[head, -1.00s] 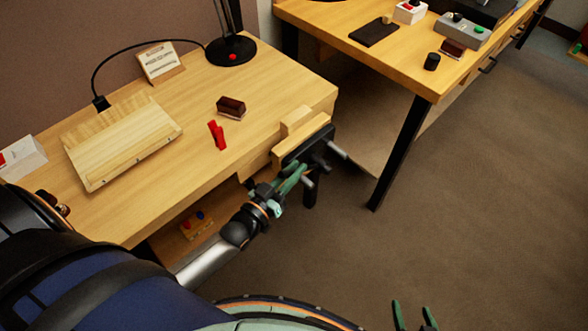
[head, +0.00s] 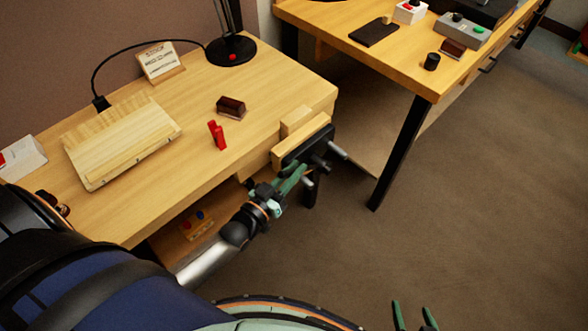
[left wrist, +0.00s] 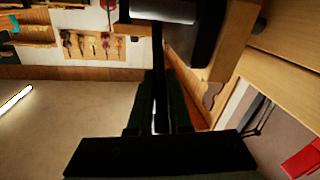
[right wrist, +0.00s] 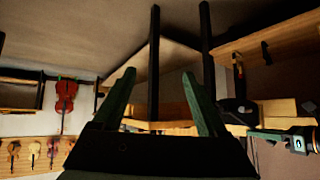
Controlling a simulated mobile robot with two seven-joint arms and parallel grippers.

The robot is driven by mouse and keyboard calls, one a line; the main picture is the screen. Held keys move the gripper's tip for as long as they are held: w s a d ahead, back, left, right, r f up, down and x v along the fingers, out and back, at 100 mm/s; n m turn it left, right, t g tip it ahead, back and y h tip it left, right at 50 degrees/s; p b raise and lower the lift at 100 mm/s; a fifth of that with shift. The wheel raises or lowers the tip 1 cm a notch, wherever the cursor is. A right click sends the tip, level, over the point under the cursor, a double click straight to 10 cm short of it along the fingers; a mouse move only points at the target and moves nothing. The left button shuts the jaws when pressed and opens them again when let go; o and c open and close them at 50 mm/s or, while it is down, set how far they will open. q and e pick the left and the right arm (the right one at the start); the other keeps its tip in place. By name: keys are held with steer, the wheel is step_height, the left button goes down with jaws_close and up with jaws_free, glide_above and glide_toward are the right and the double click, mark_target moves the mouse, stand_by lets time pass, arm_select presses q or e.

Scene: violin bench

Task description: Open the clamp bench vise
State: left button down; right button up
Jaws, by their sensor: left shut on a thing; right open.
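The bench vise (head: 303,140) is on the right front edge of the wooden bench. It has a pale wooden front jaw and a dark metal body with grey rod ends sticking out. Its jaw lies close to the bench edge; I cannot tell the exact gap. My left gripper (head: 298,178) is in front of the vise, shut on the thin handle bar below the dark body. In the left wrist view the dark handle bar (left wrist: 157,50) runs down between the fingers, which hide its lower part. My right gripper (head: 414,316) is open and empty, low above the floor.
On the bench (head: 270,95) are a red clip (head: 217,135), a dark brown block (head: 231,107), a wooden board (head: 120,140) and a lamp base (head: 232,50). A second table (head: 400,70) stands at the back right. The floor right of the vise is clear.

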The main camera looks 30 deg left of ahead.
arm_select(q)
steer(key=shift+s+f+b, duration=0.1)
steer(key=shift+f+b, duration=0.2)
steer(key=shift+b, duration=0.3)
arm_select(e)
step_height(320, 180, down, 12)
steer(key=w+a+b, duration=0.1)
steer(key=a+b, duration=0.2)
steer(key=b, duration=1.3)
arm_select(q)
step_height(320, 180, down, 7)
steer(key=s+n+t+b, duration=0.1)
steer(key=s+t+b, duration=0.1)
steer(key=t, duration=0.5)
steer(key=shift+a+n+h+b, duration=0.3)
steer(key=shift+a+b, duration=0.05)
steer(key=shift+a, duration=0.1)
arm_select(e)
steer(key=w+r+n+t+y, duration=0.1)
steer(key=w+r+t, duration=0.2)
steer(key=r, duration=0.5)
steer(key=w+r+n+t+y, duration=0.1)
steer(key=w+r+t, duration=0.3)
steer(key=r, duration=0.4)
steer(key=shift+w+d+r+n+t, duration=0.15)
steer(key=shift+w+d+n+t, duration=0.2)
steer(key=shift+w, duration=0.25)
arm_select(q)
steer(key=shift+s+r, duration=0.1)
